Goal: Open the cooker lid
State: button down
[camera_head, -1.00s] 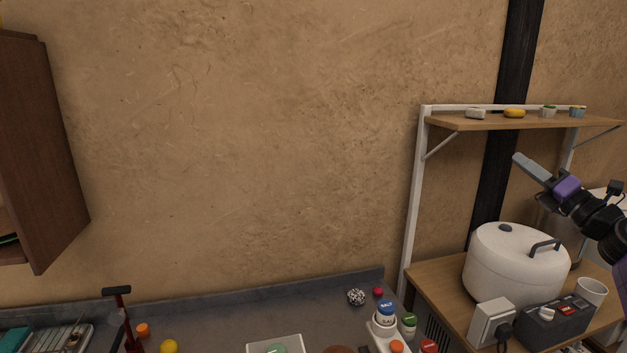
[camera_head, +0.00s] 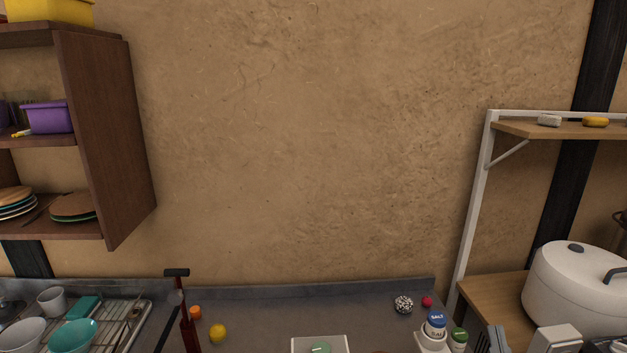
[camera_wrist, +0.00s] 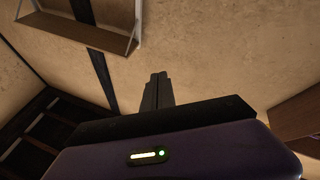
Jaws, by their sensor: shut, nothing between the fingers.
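The white cooker (camera_head: 572,295) stands on the wooden table at the right edge of the head view, partly cut off. Its domed white lid (camera_head: 560,258) is down, with a dark round knob (camera_head: 575,247) on top and a dark handle (camera_head: 614,274) at the right. My gripper (camera_wrist: 158,78) shows in the wrist view with its two fingers together and nothing between them. Grey finger-like parts at the bottom of the head view, left of and below the cooker, look like my gripper. It is apart from the lid.
A wall shelf (camera_head: 550,131) with small items hangs above the cooker. A white box (camera_head: 557,339) stands before the cooker. Salt shakers (camera_head: 436,325) and small items sit on the grey counter (camera_head: 270,310). A dish rack and open cabinet (camera_head: 105,130) are at the left.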

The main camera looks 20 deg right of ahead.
jog(key=s+a+f+g+y, duration=0.2)
jog(key=s+a+f+y, duration=0.2)
jog(key=s+a, duration=0.4)
jog(key=s+a+f+m+g+y, duration=0.1)
jog(key=s+a+f+y, duration=0.3)
jog(key=s+a, duration=0.5)
jog(key=s+g, duration=0.1)
jog(key=s, duration=0.4)
jog(key=shift+a+f+g, duration=0.15)
jog(key=shift+f+g, duration=0.25)
jog(key=c, duration=1.9)
grip_release()
jog(key=s, duration=0.1)
jog(key=s+a+f+n+y, duration=0.1)
jog(key=s+a+f+g+y, duration=0.1)
jog(key=s, duration=0.1)
jog(key=shift+c, duration=0.2)
jog(key=o, duration=0.5)
jog(key=shift+w+a+n, duration=0.1)
jog(key=shift+w+n, duration=0.05)
jog(key=shift+n, duration=0.25)
jog(key=shift+c, duration=0.2)
